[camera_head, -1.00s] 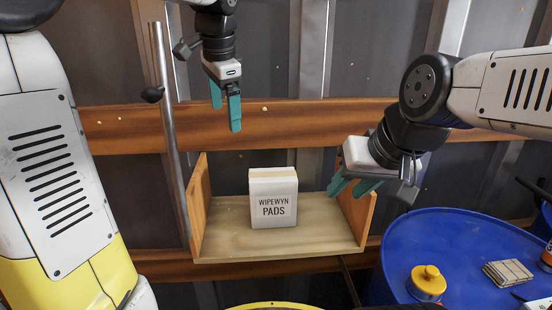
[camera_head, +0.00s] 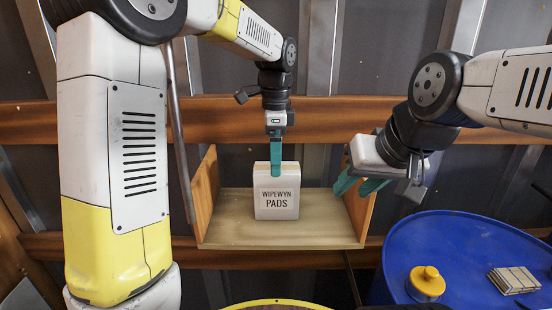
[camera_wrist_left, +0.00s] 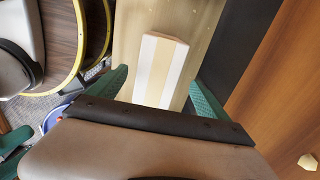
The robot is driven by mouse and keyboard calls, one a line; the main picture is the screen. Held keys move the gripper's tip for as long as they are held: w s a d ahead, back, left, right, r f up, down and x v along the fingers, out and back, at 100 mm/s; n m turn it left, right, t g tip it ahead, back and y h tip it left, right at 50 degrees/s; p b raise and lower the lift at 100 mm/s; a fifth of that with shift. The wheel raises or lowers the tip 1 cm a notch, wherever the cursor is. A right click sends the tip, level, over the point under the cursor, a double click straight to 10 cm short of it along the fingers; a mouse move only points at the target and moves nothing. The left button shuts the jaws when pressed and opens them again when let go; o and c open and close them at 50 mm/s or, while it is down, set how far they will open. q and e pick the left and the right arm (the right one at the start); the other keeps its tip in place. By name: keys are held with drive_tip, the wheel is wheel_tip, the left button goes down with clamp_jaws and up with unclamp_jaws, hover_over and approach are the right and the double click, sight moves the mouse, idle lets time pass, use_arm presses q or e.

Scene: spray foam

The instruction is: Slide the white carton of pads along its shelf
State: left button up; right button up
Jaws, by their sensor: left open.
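The white carton of pads (camera_head: 276,204), marked "WIPEWYN PADS", stands upright near the middle of a wooden shelf (camera_head: 330,228) with side boards. My left gripper (camera_head: 277,162) is over the carton, pointing down. One teal finger shows in front of the carton's top edge; the other is hidden behind it. In the left wrist view the carton's top (camera_wrist_left: 158,62), with a tan strip, lies between the two spread fingers, with gaps visible on both sides. My right gripper (camera_head: 358,185) is open and empty by the shelf's right side board.
A blue drum (camera_head: 455,245) stands at the lower right, with a yellow-capped item (camera_head: 427,283) and a small stack of pads or cards (camera_head: 514,280) on it. A metal pole (camera_head: 176,130) rises left of the shelf. The shelf is clear on both sides of the carton.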

sight(277, 183)
use_arm(q)
drive_tip(key=shift+s+d+f, duration=0.15)
drive_tip(key=shift+f, duration=0.35)
wheel_tip(277, 183, down, 7)
drive_tip(key=shift+f, duration=0.2)
drive_tip(key=shift+c, duration=0.4)
